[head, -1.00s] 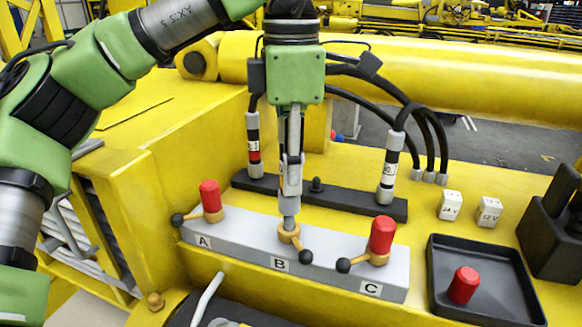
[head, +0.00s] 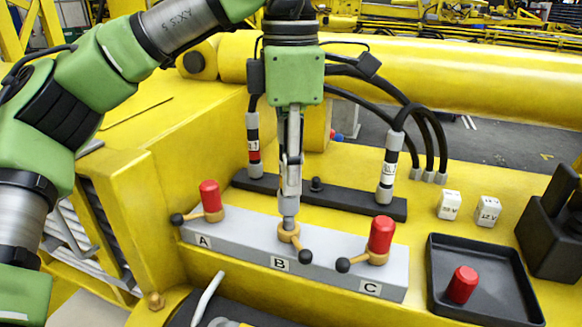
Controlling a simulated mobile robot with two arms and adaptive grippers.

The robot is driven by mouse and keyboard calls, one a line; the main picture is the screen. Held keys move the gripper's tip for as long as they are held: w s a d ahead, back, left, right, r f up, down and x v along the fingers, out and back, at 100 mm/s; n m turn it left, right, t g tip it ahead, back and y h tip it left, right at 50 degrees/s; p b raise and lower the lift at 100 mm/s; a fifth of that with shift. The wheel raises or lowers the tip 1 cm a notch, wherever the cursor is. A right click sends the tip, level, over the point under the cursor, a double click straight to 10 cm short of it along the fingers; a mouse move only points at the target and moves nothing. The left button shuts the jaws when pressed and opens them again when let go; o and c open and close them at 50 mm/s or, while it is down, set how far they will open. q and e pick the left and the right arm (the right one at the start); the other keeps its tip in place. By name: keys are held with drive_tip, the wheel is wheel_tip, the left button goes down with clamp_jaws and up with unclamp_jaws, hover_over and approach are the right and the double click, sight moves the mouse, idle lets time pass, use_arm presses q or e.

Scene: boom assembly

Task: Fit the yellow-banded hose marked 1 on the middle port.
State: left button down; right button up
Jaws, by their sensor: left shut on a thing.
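My left gripper (head: 290,165) points straight down above the middle port B (head: 288,234) and is shut on a hose end. The hose's grey metal end (head: 289,205) shows below the fingers and meets the tan collar of port B. I cannot tell how deep it sits. The fingers hide the rest of the hose end, so no yellow band or number shows. Port B has no red cap and its black-knobbed lever points to the lower right. My right gripper is not in view.
Ports A (head: 210,199) and C (head: 380,238) wear red caps. A red-banded hose (head: 254,150) and a white-banded hose (head: 388,170) stand on the black rail (head: 350,203), with a bare peg (head: 316,184) between.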

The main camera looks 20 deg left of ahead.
use_arm(q)
drive_tip(key=shift+f+b, duration=0.35)
drive_tip(key=shift+f, duration=0.15)
idle(0.4)
drive_tip(key=shift+f+b, duration=0.4)
drive_tip(key=shift+f, duration=0.15)
idle(0.6)
drive_tip(key=shift+f+b, duration=0.4)
drive_tip(key=shift+f, duration=0.2)
drive_tip(key=c, duration=1.8)
unclamp_jaws()
drive_tip(key=shift+r, duration=0.1)
wheel_tip(320, 180, up, 12)
